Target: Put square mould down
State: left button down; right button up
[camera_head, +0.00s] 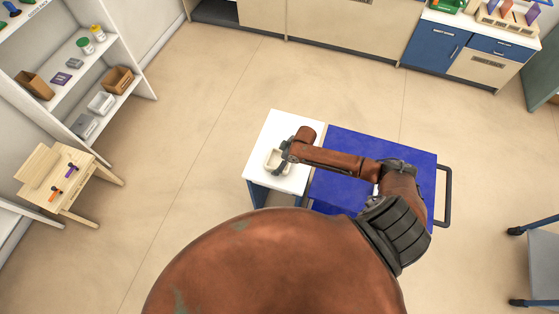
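The square mould (270,167) is a small cream, open-topped frame at the white top (261,141) of a small cabinet. Its right side is partly covered by the dark fingers of my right gripper (281,162). The fingers overlap the mould's right wall from above. At this size I cannot tell whether they are closed on it, or whether the mould touches the white top. My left gripper is not in view.
A blue-topped cart (345,138) with a dark handle (447,197) stands right of the white top, under my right arm. Shelves (78,66) and a wooden rack (50,182) stand left. Blue and beige cabinets (432,48) line the back. The floor between is clear.

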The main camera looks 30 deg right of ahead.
jog(key=shift+o, duration=0.4)
jog(key=v, duration=1.2)
jog(key=shift+p, duration=0.45)
jog(key=shift+w+a+r, duration=0.1)
